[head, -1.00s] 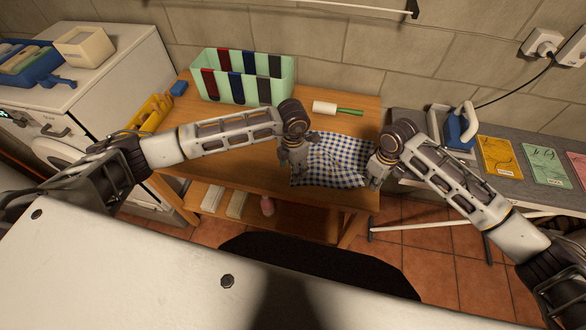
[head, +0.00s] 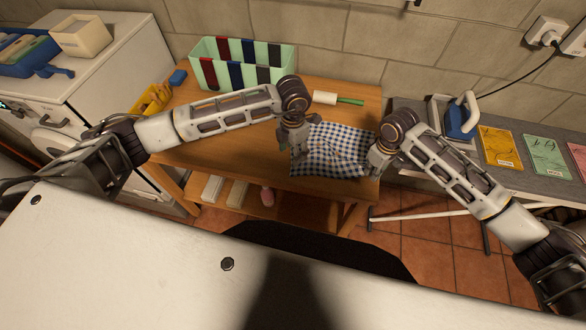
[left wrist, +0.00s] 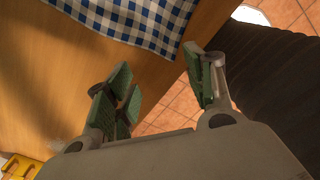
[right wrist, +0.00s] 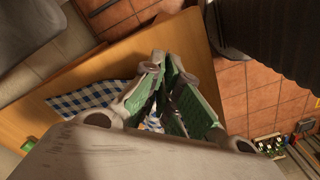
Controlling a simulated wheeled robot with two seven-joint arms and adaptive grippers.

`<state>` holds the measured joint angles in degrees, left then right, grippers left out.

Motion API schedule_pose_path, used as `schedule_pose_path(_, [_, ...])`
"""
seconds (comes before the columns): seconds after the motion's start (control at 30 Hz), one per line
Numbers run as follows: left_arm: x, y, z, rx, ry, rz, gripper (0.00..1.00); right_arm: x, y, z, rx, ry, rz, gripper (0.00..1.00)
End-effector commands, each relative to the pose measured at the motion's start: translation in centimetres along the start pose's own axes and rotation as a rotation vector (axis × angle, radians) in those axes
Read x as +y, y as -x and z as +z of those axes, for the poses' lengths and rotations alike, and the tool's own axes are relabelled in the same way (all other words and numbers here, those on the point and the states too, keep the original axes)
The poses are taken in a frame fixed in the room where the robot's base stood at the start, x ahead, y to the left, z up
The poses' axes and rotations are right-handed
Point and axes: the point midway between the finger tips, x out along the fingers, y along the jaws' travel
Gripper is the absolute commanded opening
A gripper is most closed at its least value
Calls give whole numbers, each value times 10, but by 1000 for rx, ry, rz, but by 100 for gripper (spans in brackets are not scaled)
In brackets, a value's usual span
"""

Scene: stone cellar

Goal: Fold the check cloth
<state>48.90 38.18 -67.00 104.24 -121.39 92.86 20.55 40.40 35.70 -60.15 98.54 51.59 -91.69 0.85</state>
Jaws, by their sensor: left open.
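The blue-and-white check cloth (head: 332,148) lies on the wooden table (head: 225,158), somewhat rumpled, near the front right. It also shows at the top of the left wrist view (left wrist: 135,18). My left gripper (head: 297,146) is at the cloth's left edge; in the left wrist view its fingers (left wrist: 163,78) are spread and empty, beside the cloth. My right gripper (head: 376,164) is at the cloth's right front corner. In the right wrist view its fingers (right wrist: 168,70) are close together, with cloth (right wrist: 85,99) beside them and a bit between; whether they grip it is unclear.
A green striped bin (head: 240,66) stands at the back of the table, with a white roller with a green handle (head: 337,99) to its right. A blue block (head: 178,77) and yellow basket (head: 152,100) are at left. An ironing board (head: 480,172) with an iron (head: 458,118) is at right.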

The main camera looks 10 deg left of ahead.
Motion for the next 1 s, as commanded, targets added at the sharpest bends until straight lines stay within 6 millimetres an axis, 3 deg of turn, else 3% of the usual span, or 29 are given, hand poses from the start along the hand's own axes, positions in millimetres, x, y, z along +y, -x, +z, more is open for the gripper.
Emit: schedule_pose_path(1.0, [0, -84, 0, 0, -1, -1, 54, 0, 0, 0, 0, 0, 0, 0])
